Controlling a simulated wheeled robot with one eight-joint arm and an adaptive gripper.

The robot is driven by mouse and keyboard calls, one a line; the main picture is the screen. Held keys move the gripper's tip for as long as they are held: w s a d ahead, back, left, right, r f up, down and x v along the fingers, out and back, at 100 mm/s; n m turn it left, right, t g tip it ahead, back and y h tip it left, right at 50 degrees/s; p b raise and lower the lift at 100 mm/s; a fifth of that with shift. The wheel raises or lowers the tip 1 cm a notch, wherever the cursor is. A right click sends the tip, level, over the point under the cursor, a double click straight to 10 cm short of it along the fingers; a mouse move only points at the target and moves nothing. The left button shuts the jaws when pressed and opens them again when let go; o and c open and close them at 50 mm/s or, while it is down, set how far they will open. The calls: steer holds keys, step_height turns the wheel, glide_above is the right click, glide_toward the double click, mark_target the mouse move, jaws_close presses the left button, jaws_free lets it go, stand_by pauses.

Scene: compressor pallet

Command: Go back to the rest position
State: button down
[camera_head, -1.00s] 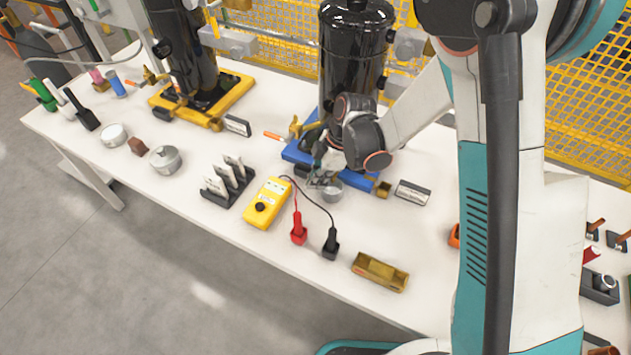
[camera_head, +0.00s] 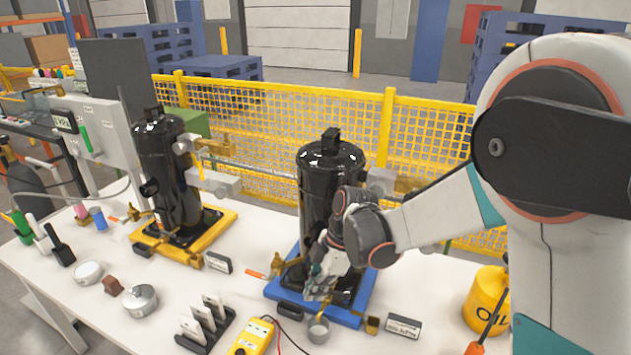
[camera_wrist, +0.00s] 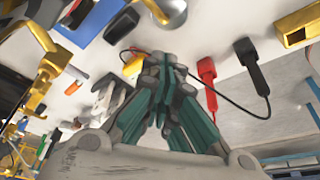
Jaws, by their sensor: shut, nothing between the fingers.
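My gripper (camera_head: 322,283) hangs at the front of the black compressor (camera_head: 318,205) on the blue pallet (camera_head: 345,318), above a small metal cup (camera_head: 318,330). In the wrist view, my gripper (camera_wrist: 168,62) shows its teal and grey fingers drawn together with nothing between them. Behind the fingertips in that view lies part of the yellow meter (camera_wrist: 132,65). My arm reaches in from the right of the head view. Whether the fingertips touch the pallet or compressor cannot be told.
A second black compressor (camera_head: 170,170) stands on a yellow pallet (camera_head: 225,222) to the left. A card rack (camera_head: 205,325), the yellow meter (camera_head: 252,337) and round tins (camera_head: 140,300) lie along the front. A yellow oil can (camera_head: 487,300) stands at right. A yellow mesh fence (camera_head: 330,120) runs behind.

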steer(key=s+d+r+m+t+h, duration=0.1)
steer(key=s+d+r+m+t, duration=0.15)
steer(key=d+r+m, duration=0.3)
steer(key=s+d+r+m+t, duration=0.2)
steer(key=s+d+r+m, duration=0.25)
steer(key=r, duration=0.25)
steer(key=s+d+r+m+t+h, duration=0.2)
steer(key=s+d+r+m+t, duration=0.1)
steer(key=s+d+m, duration=0.7)
steer(key=shift+s+r+m+t+h, duration=0.2)
steer(key=shift+m+t+h, duration=0.15)
steer(key=shift+m, duration=0.15)
